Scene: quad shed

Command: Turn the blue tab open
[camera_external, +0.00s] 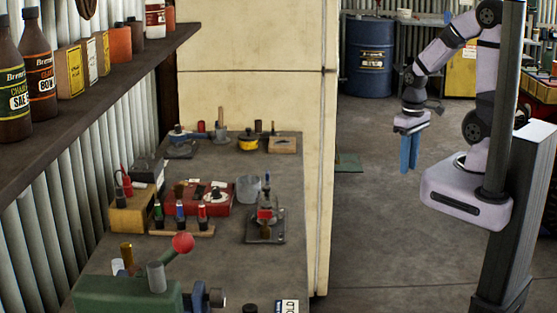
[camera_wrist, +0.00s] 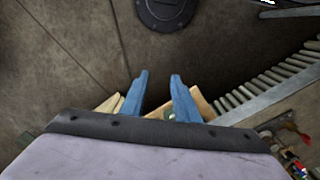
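I cannot pick out a blue tab for certain in either view. On the bench, a small upright item with a blue band (camera_external: 180,212) stands in a wooden strip between a green-banded one (camera_external: 158,213) and a red-banded one (camera_external: 202,215). A blue part (camera_external: 200,297) shows beside the green machine at the bottom edge. My gripper (camera_external: 409,170) hangs over the floor right of the bench, blue fingers pointing down, far from these items. In the wrist view my gripper (camera_wrist: 160,76) has its two blue fingers apart, with nothing between the tips.
A green machine with a red ball-ended lever (camera_external: 183,243) stands at the bench's near end. A tall cream cabinet (camera_external: 250,100) stands behind the bench. A shelf of bottles (camera_external: 90,75) overhangs the left. A blue drum (camera_external: 367,58) stands behind; floor (camera_external: 375,230) between is clear.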

